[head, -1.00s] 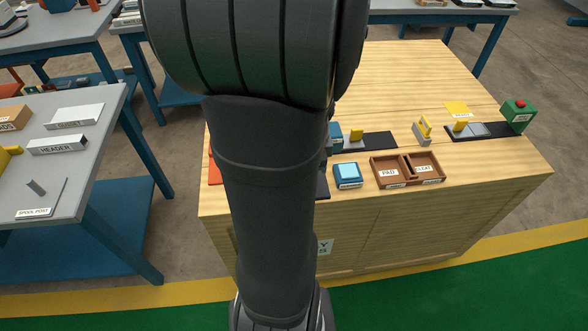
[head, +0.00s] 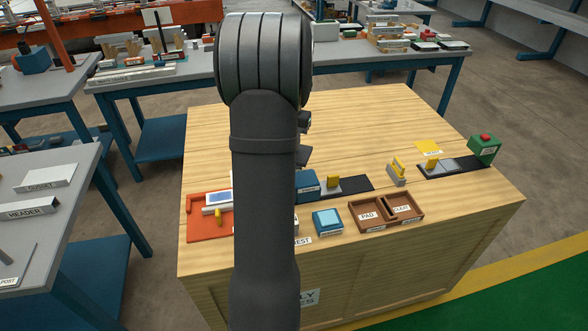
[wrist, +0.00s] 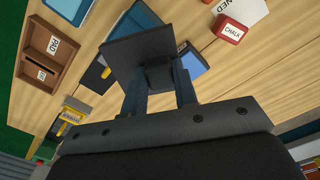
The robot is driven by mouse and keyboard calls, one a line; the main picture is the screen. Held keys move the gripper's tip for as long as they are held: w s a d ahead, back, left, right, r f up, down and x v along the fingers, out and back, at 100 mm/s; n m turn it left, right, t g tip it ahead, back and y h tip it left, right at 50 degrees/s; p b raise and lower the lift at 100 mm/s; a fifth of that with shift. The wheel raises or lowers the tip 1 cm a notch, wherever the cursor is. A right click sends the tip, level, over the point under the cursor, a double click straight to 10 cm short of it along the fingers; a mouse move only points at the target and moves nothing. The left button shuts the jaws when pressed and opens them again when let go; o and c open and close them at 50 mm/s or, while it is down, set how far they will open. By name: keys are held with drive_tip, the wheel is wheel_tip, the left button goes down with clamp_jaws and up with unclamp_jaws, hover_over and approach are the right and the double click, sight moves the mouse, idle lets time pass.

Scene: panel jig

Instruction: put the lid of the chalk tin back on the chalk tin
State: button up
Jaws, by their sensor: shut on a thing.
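In the wrist view my gripper (wrist: 160,85) is shut on the raised knob of a dark square plate, which looks like the lid (wrist: 140,48). The plate is held up in the air, tilted in the picture and clear of the bench. A small red box with a white label reading CHALK (wrist: 228,32), taken as the chalk tin, stands on the wooden bench beyond, up and right of the held plate and apart from it. Its open top is not clear to see. In the head view my arm hides the chalk tin, the held plate and the fingertips.
On the bench are a blue box (head: 308,186), a blue-topped pad (head: 327,220), a brown divided tray (head: 388,213), a yellow-handled stamp (head: 397,170), a green box with red button (head: 485,148) and an orange tray (head: 203,228). The bench's back part (head: 370,120) is bare.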

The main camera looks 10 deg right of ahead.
drive_tip(key=w+n, duration=0.6)
drive_tip(key=w, duration=0.4)
drive_tip(key=shift+w+a+f, duration=0.1)
drive_tip(key=shift+f, duration=2.5)
drive_tip(key=shift+w+a+f, duration=0.1)
drive_tip(key=shift+f, duration=2.45)
drive_tip(key=shift+f, duration=0.7)
drive_tip(key=o, duration=1.1)
drive_tip(key=shift+c, duration=0.2)
wheel_tip(320, 180, up, 17)
drive_tip(key=shift+r, duration=0.2)
